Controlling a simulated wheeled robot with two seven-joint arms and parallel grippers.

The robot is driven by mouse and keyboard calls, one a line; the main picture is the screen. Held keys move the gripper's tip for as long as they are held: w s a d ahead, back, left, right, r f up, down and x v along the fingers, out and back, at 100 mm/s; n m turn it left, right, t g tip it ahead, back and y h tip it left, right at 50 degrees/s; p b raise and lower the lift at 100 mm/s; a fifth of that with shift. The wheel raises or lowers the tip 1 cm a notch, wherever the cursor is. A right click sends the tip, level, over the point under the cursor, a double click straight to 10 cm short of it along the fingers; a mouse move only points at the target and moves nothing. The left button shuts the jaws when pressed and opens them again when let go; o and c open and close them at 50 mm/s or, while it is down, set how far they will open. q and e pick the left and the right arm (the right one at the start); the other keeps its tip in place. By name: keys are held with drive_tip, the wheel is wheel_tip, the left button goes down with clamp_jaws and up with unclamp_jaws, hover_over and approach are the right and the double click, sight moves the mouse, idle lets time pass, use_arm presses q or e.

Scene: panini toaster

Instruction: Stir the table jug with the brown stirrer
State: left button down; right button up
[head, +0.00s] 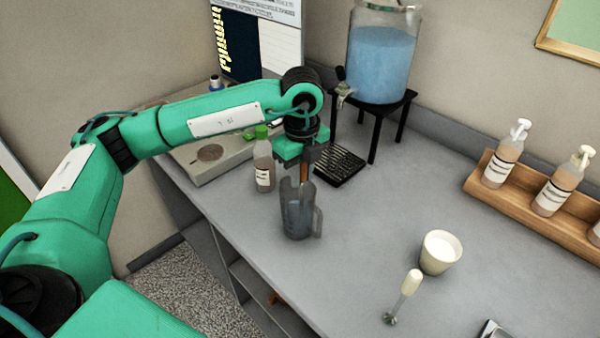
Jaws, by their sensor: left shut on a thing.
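A grey see-through table jug (297,215) with a handle on its right side stands upright on the grey counter. My left gripper (303,160) is directly above the jug, pointing down. It is shut on the brown stirrer (304,172), which hangs down toward the jug's mouth. The stirrer's lower end is hidden by the jug, and I cannot tell how deep it reaches. My right gripper is not in the view.
A bottle with a green cap (263,165) stands close left of the jug. A drink dispenser (380,62) stands behind on a black stand. A white cup (440,252) and a white-handled whisk (405,295) are at the right front. A wooden rack (515,212) holds pump bottles.

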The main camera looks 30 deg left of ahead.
use_arm(q)
drive_tip(key=shift+w+a, duration=0.1)
drive_tip(key=shift+w, duration=0.55)
drive_tip(key=shift+w+a+b, duration=0.2)
drive_tip(key=shift+a+b, duration=0.25)
drive_tip(key=shift+a, duration=0.2)
drive_tip(key=shift+s+a, duration=0.45)
drive_tip(key=shift+a, duration=0.05)
